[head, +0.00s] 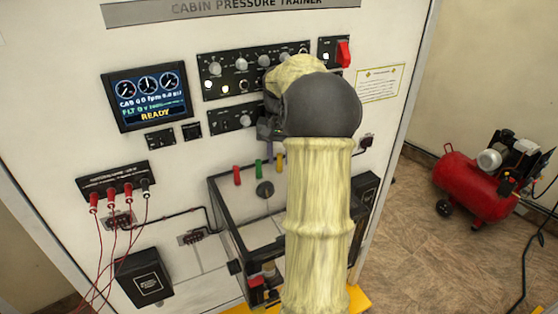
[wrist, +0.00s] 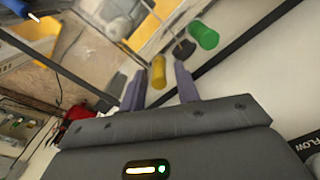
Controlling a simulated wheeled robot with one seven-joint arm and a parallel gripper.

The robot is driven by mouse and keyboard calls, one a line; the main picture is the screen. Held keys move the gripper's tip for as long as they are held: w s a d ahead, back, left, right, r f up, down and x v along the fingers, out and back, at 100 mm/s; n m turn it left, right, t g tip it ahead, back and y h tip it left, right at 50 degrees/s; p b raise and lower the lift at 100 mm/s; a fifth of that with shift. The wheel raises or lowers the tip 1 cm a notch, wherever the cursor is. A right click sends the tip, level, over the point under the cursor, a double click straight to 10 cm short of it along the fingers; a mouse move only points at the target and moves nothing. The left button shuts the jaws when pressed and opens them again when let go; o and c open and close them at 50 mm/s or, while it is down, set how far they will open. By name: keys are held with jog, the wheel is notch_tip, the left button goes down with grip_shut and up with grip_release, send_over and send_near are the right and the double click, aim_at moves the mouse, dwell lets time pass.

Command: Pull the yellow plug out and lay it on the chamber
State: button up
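The yellow plug (wrist: 158,72) shows in the wrist view between and slightly beyond my two fingertips. My gripper (wrist: 160,82) is open, with a gap on each side of the plug. I cannot tell how deep the plug lies between the fingers. In the head view the yellow plug (head: 280,163) is a small upright piece at the back edge of the chamber (head: 226,226), a clear box with a black frame. My arm hides part of the chamber and most of the gripper there.
A green plug (head: 258,168) and a red plug (head: 237,175) stand left of the yellow one. The green plug also shows close by in the wrist view (wrist: 203,35). A dark knob (head: 265,189) sits below them. Red test leads (head: 112,203) hang at left.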

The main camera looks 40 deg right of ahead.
jog(key=shift+w+a, duration=0.15)
jog(key=shift+s, duration=0.3)
dwell(0.5)
jog(key=shift+w, duration=0.1)
jog(key=shift+c, duration=0.6)
grip_shut()
jog(key=shift+r, duration=0.1)
jog(key=shift+r+p, duration=1.1)
jog(key=shift+p, duration=0.2)
